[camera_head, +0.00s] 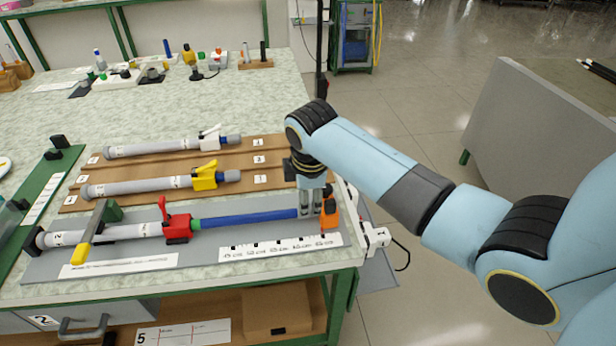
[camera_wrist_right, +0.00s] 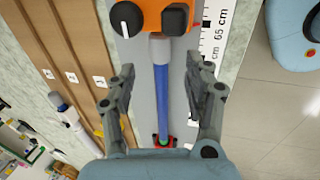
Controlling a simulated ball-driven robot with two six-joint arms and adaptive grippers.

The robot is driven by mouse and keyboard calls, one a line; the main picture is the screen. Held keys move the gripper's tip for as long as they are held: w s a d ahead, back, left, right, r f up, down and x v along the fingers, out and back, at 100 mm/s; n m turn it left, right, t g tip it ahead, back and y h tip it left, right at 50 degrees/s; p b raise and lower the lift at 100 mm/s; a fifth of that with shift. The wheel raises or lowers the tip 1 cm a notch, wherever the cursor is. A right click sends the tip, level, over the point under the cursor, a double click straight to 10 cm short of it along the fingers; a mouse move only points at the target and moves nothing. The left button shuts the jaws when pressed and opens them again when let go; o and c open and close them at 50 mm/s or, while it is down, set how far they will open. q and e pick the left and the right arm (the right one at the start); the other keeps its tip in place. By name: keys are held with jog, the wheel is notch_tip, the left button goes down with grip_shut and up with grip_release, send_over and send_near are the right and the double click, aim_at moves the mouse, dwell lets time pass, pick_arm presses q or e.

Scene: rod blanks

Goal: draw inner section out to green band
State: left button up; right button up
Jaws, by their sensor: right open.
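The rod in the front fixture has a grey outer tube (camera_head: 105,234), a red clamp (camera_head: 177,229) with its lever up, and a blue inner section (camera_head: 250,217) extending right. The green band (camera_head: 197,224) shows just right of the red clamp. In the wrist view the blue section (camera_wrist_right: 162,95) ends in a grey tip (camera_wrist_right: 159,46) close to an orange block (camera_wrist_right: 160,18). My right gripper (camera_head: 312,210) is over the tip end, open, with its fingers apart on both sides of the rod. My left gripper is out of view.
Two other rods, with a yellow clamp (camera_head: 205,177) and a white clamp (camera_head: 210,139), lie on brown boards behind. A ruler strip (camera_head: 280,247) lies in front of the rod. A yellow-tipped lever (camera_head: 82,252) crosses the outer tube. The table's right edge is close.

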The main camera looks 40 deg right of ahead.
jog(key=v, duration=0.5)
jog(key=shift+r, duration=0.2)
dwell(0.9)
